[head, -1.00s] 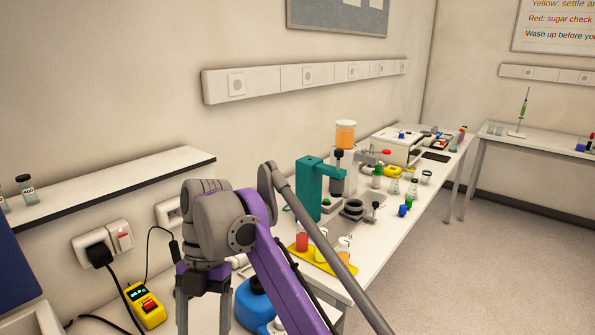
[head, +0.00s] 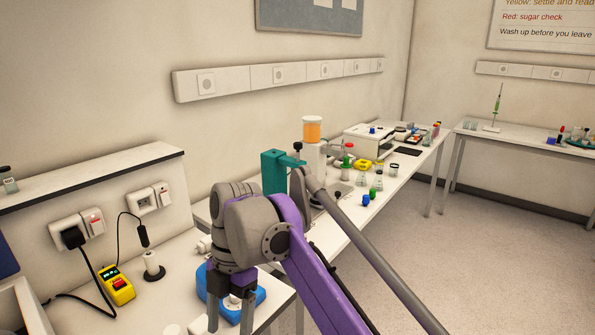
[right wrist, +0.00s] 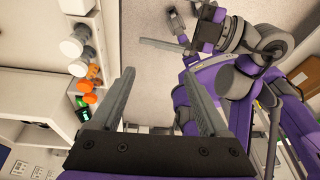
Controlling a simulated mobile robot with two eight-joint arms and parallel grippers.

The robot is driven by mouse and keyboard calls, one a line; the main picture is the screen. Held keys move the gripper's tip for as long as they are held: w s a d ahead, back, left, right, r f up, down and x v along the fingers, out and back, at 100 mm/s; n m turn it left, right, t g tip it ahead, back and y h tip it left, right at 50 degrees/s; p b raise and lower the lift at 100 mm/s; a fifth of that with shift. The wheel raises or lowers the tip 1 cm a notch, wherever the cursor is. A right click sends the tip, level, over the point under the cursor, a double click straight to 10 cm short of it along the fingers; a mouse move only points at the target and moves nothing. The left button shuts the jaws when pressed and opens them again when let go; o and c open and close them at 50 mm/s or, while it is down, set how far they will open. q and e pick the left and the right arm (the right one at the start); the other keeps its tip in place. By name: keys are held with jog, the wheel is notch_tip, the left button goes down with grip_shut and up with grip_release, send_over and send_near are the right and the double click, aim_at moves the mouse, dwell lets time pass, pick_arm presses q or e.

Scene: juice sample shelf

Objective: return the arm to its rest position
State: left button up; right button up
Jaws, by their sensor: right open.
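My right arm comes in from the lower right of the head view. Its right gripper (head: 232,312) points down at the near bench, in front of a blue device (head: 256,296) that it partly hides. In the right wrist view the two fingers of the right gripper (right wrist: 161,100) stand wide apart, with nothing between them but floor and parts beyond. My left gripper (right wrist: 172,38) shows at the top of the right wrist view, beside purple arm links; its jaw opening is unclear. It is outside the head view.
A wall shelf (head: 95,178) is at left. A teal press (head: 274,171), an orange-filled container (head: 312,130) and small bottles stand along the long bench. Floor at right is clear.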

pick_arm(q)
jog(key=s+a+f+m+g+h+p, duration=0.1)
jog(key=s+a+f+m+g+h, duration=0.3)
jog(key=s+a+h, duration=0.4)
pick_arm(e)
jog(key=s+d+f+m+t, duration=0.1)
jog(key=d+f+m+t, duration=0.15)
jog(key=d+m, duration=0.5)
jog(key=s+d+f+m+t, duration=0.15)
jog(key=d+f+m, duration=0.25)
jog(key=d+m, duration=0.4)
pick_arm(q)
jog(key=s+m+h, duration=0.1)
jog(key=s, duration=0.1)
jog(key=s+d+r+m+h, duration=0.1)
jog(key=m+h, duration=0.1)
jog(key=s+m+t+h+p, duration=0.1)
jog(key=s+h, duration=0.1)
jog(key=shift+s+d+r+m, duration=0.15)
jog(key=shift+s+d+m, duration=0.15)
jog(key=shift+d, duration=0.05)
pick_arm(e)
jog(key=s+d+f+m+t+h, duration=0.1)
jog(key=s+d+f+m+t, duration=0.3)
jog(key=s+d+f+m, duration=0.6)
jog(key=d+f+m, duration=0.3)
jog(key=m, duration=0.1)
jog(key=shift+d+t, duration=0.3)
jog(key=shift+d, duration=0.1)
